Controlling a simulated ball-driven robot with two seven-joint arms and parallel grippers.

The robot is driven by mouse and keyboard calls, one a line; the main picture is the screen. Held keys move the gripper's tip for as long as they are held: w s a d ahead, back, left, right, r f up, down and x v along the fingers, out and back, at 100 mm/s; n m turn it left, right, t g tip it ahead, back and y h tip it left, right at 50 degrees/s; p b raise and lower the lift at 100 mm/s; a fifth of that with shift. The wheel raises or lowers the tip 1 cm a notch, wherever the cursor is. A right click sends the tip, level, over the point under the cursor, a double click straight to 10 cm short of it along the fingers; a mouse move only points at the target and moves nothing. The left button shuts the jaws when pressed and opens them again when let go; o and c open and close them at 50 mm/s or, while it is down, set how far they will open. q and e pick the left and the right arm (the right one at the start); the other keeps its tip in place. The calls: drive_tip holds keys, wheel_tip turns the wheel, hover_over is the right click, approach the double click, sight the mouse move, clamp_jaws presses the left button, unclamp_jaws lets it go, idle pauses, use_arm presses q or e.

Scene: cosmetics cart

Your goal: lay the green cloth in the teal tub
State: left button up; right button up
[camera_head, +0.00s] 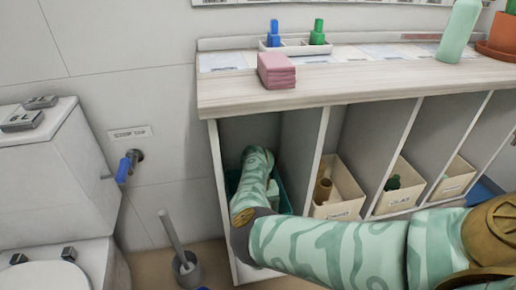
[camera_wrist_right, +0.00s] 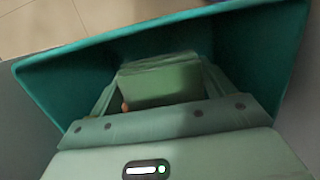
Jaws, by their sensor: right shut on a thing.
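The teal tub (camera_head: 284,204) stands in the leftmost compartment of the shelf unit, partly hidden by my right arm. In the right wrist view the tub's wall (camera_wrist_right: 50,75) surrounds my right gripper (camera_wrist_right: 158,72). The gripper is shut on the folded green cloth (camera_wrist_right: 162,88), which sits between its fingers inside the tub's outline. I cannot tell whether the cloth touches the tub's floor. In the head view my forearm hides most of the gripper and the cloth. My left gripper is not in view.
Compartment dividers (camera_head: 303,160) stand beside my right arm. Cream bins (camera_head: 340,205) fill the compartments to the right. A folded pink cloth (camera_head: 276,72) and a tray with blue and green items lie on the countertop (camera_head: 350,88). A toilet brush (camera_head: 175,240) stands on the floor at left.

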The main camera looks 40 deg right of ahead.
drive_tip(key=shift+f, duration=0.55)
drive_tip(key=o, duration=0.9)
drive_tip(key=shift+r, duration=0.15)
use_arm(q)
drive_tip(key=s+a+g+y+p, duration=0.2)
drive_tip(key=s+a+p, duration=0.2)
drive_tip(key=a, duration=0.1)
use_arm(e)
drive_tip(key=r, duration=0.5)
drive_tip(key=w+r, duration=0.1)
drive_tip(key=r, duration=0.2)
drive_tip(key=shift+d+r, duration=0.25)
drive_tip(key=shift+d, duration=0.05)
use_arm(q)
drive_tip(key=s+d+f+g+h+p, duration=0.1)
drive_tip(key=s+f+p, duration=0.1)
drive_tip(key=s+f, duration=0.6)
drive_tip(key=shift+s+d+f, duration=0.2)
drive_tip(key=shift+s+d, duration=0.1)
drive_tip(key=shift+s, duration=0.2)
use_arm(e)
drive_tip(key=r, duration=0.4)
drive_tip(key=shift+w+d, duration=0.2)
drive_tip(key=shift+w, duration=0.05)
